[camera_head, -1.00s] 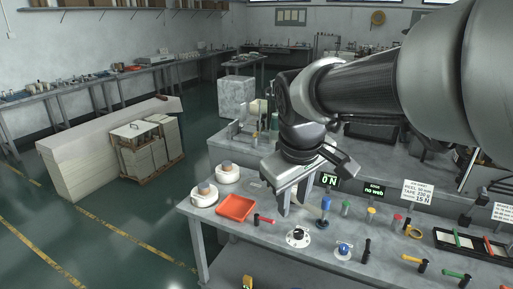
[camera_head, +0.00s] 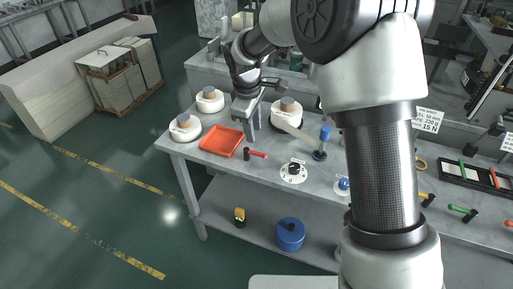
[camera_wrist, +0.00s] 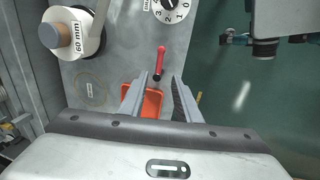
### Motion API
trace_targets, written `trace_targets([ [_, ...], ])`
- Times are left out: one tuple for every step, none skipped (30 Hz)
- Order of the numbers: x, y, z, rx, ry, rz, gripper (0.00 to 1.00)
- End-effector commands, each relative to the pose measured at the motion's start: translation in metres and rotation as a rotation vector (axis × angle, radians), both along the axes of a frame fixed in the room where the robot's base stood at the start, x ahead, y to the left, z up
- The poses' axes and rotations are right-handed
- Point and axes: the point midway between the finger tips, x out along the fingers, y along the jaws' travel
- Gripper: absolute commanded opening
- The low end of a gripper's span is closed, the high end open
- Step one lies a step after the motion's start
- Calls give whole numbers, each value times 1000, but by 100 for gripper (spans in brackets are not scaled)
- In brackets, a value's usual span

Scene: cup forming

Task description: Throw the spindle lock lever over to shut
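A small lever with a red handle and a dark hub (camera_head: 255,154) lies beside the orange tray on the grey bench; I take it for the spindle lock lever. In the wrist view its red handle (camera_wrist: 161,60) shows just beyond my fingertips, roughly in line with the gap between them. My gripper (camera_head: 252,138) hangs above the bench, close over the lever in the head view. In the wrist view my gripper (camera_wrist: 159,82) is open, with nothing between its fingers. I cannot tell how high it is above the lever.
The orange tray (camera_head: 212,141) lies left of the lever. White rolls with brown cores (camera_head: 185,133) stand behind and left; one labelled 60 mm (camera_wrist: 88,32) shows in the wrist view. A numbered dial (camera_head: 293,174) and a blue-topped post (camera_head: 325,134) stand right. Open floor lies left.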

Motion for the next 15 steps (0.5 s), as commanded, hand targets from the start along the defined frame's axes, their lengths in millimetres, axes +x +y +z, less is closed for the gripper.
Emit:
trace_targets([
  [1,-1,-13,-2,4,-1,30],
  [2,-2,-19,-2,4,-2,30],
  [4,-2,-28,-2,4,-2,30],
  [5,-3,-34,0,3,-2,30],
  [6,-3,-41,-1,5,-3,30],
  [8,-3,-49,0,3,-2,30],
  [9,-4,-55,0,3,-2,30],
  [10,-4,-61,0,3,-2,30],
  [12,-5,-68,-1,2,-2,30],
  [13,-6,-73,0,3,-2,30],
  [13,-6,-78,-1,2,-2,30],
  [15,-6,-83,0,1,-2,30],
  [16,-7,-87,-1,1,-2,30],
  [16,-7,-91,-1,2,-2,30],
  [17,-7,-94,0,1,-2,30],
])
